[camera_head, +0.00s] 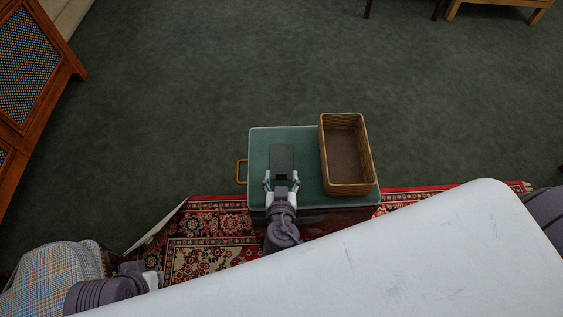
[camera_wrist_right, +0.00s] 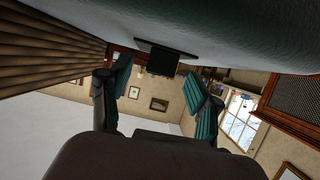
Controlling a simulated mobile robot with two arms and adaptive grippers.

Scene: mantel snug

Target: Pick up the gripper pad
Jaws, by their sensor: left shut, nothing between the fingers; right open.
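The gripper pad (camera_head: 282,157), a dark flat rectangular piece, lies on the green top of a case-like stand (camera_head: 308,148) in the head view. It also shows as a dark slab with a black block (camera_wrist_right: 162,62) near the top of the right wrist view. My right gripper (camera_head: 282,182) is open at the pad's near edge, its fingers spread to either side. In the wrist view the pad shows beyond and between the open fingertips (camera_wrist_right: 160,75); contact cannot be told. My left gripper (camera_head: 140,268) is low at the left, shut and empty, partly hidden.
A wicker basket (camera_head: 371,165) stands on the right of the green top, close to my right gripper; it also shows at the upper left of the wrist view (camera_wrist_right: 45,45). A plaid seat (camera_head: 50,275) is near my left arm. A wooden cabinet (camera_head: 35,70) is far left.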

